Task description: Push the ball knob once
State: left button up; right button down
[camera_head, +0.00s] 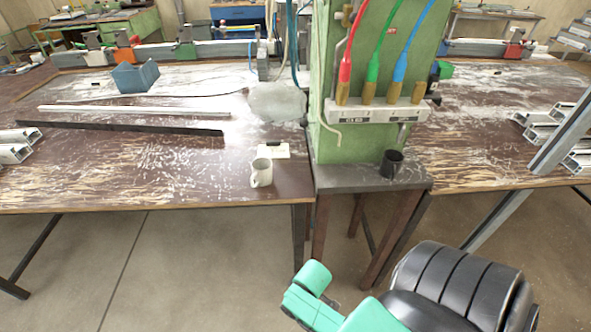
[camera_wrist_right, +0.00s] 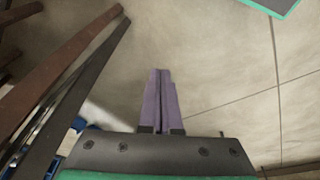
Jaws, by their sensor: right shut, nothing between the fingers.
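I cannot pick out a ball knob for certain in either view. Clamp fixtures with orange (camera_head: 125,45) and green (camera_head: 185,48) parts stand along the rail at the back of the left bench, too small to show knob detail. My right gripper (camera_wrist_right: 161,72) shows in the right wrist view with its two purple fingers together and nothing between them. It hangs over bare floor, beside the bench legs. In the head view my right arm shows at the bottom right, and its fingers are hidden. My left gripper is not in view.
A green pillar (camera_head: 345,130) with coloured hoses stands between the left bench (camera_head: 150,180) and right bench (camera_head: 475,150). A white mug (camera_head: 261,173) and a black cup (camera_head: 392,163) stand near the front edges. Metal profiles (camera_head: 140,110) lie on the left bench.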

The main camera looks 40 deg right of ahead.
jog(key=w+d+r+t+h, duration=0.2)
jog(key=w+d+r, duration=0.1)
jog(key=r, duration=0.5)
jog(key=w+d+r+t+h, duration=0.2)
jog(key=d+r, duration=0.3)
jog(key=r, duration=0.3)
jog(key=w+d+r+n+t+h+p, duration=0.1)
jog(key=w+d+r, duration=0.3)
jog(key=r, duration=0.4)
jog(key=shift+w+t+h, duration=0.4)
jog(key=shift+h, duration=0.1)
jog(key=n+t+h, duration=0.3)
jog(key=n+t, duration=0.4)
jog(key=n, duration=0.2)
send_near(307, 123)
jog(key=w+a+f, duration=0.1)
jog(key=w+a, duration=0.2)
jog(key=a, duration=0.2)
jog(key=shift+w+a+r+t+y, duration=0.1)
jog(key=shift+w+a+t+y, duration=0.2)
jog(key=shift+t+y, duration=0.15)
jog(key=p+x, duration=0.1)
jog(key=x, duration=0.9)
jog(key=s+d+p, duration=0.1)
jog(key=s+d, duration=0.2)
